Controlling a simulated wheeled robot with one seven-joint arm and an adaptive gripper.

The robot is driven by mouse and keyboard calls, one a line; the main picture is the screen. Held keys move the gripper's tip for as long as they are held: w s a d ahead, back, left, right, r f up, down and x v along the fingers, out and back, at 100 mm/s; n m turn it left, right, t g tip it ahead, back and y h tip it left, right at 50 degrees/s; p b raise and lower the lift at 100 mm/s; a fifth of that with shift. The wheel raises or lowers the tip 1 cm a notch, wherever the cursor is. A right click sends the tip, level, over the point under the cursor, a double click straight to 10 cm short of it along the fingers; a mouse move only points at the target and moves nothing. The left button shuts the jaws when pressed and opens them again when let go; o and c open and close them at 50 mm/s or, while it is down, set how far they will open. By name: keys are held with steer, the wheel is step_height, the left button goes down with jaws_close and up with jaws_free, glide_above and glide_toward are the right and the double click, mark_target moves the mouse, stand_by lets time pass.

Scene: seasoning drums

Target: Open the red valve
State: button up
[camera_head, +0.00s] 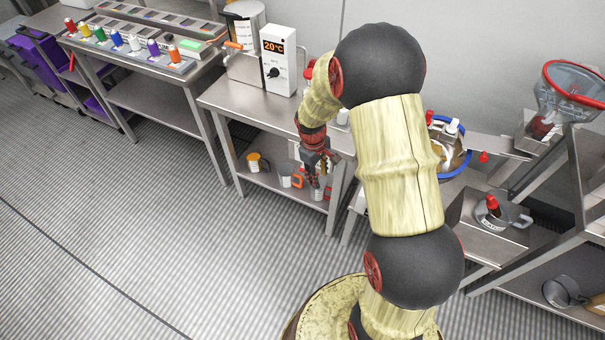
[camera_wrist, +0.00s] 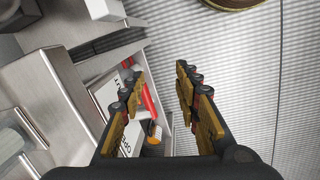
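My gripper (camera_head: 316,184) hangs from my arm in front of the metal table, pointing down. In the wrist view (camera_wrist: 168,105) its two fingers are apart with nothing held between them. A small red knob (camera_head: 484,157) sits right of the blue-rimmed bowl, apart from my gripper. Other red parts (camera_head: 310,69) stand beside the temperature box, partly hidden by my arm. I cannot tell for sure which is the red valve. In the wrist view a red-orange handle (camera_wrist: 150,103) shows beyond the fingers, not touched by them.
The temperature box (camera_head: 279,60) reads 20°C on the metal table. Cups (camera_head: 290,176) stand on its lower shelf. Coloured shakers (camera_head: 116,38) line the left table. The floor (camera_head: 160,230) at left is clear.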

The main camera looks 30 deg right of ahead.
steer(key=w+r+n+t, duration=0.1)
steer(key=w+n, duration=0.1)
steer(key=w, duration=0.3)
steer(key=shift+n+t, duration=0.3)
steer(key=shift+n, duration=0.1)
steer(key=f+b, duration=0.1)
steer(key=f, duration=0.1)
steer(key=w+f+b, duration=0.1)
steer(key=f, duration=0.2)
steer(key=d+f+b, duration=0.1)
steer(key=f, duration=0.1)
steer(key=shift+w+f, duration=0.3)
steer(key=shift+c, duration=1.2)
jaws_close()
